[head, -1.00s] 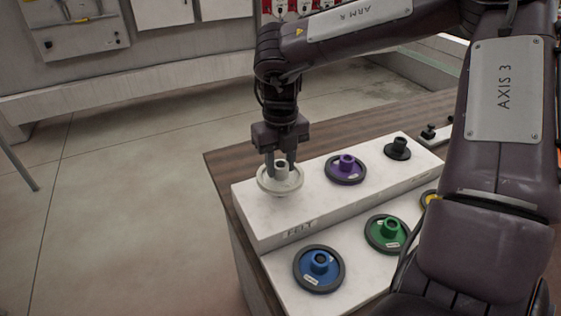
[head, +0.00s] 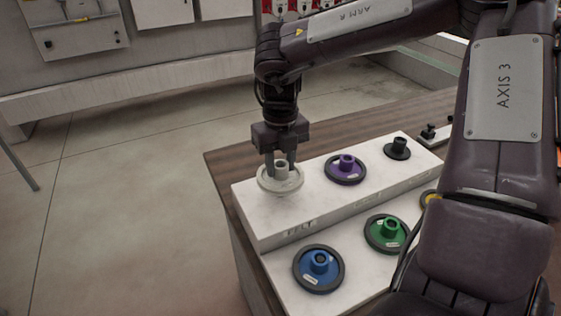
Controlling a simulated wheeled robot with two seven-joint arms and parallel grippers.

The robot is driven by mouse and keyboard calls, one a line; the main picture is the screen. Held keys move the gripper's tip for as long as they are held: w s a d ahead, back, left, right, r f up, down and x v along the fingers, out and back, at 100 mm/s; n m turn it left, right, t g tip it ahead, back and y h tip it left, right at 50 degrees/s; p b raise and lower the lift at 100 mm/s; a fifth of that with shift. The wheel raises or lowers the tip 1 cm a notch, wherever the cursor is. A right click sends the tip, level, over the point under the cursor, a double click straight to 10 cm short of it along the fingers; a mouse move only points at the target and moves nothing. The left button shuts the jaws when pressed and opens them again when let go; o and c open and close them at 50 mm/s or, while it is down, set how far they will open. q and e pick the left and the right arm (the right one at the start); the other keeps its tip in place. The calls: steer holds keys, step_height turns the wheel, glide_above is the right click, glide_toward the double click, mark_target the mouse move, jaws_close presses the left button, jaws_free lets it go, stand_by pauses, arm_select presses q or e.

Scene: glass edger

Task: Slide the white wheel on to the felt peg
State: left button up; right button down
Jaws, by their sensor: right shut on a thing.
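The white wheel (head: 280,187) is at the left end of the raised white block, above the engraved label that reads FELT. It looks level and low, at the block's top surface. My right gripper (head: 281,166) points straight down with its fingers shut on the wheel's hub. The felt peg itself is hidden by the wheel and hub, so I cannot see how far the wheel sits on it. My left gripper is not in view.
A purple wheel (head: 345,169) and a black wheel (head: 397,148) sit farther right on the raised block (head: 300,214). Blue (head: 319,268) and green (head: 386,233) wheels lie on the lower step, with a yellow one partly hidden by my arm. Bare wooden tabletop (head: 330,132) lies behind.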

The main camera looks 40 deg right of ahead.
mark_target(281, 178)
steer(key=shift+f+b, duration=1.85)
steer(key=shift+f, duration=0.6)
steer(key=c, duration=0.9)
jaws_free()
steer(key=shift+r, duration=0.1)
step_height(281, 178, up, 8)
steer(key=shift+f+b, duration=0.1)
steer(key=shift+b, duration=0.2)
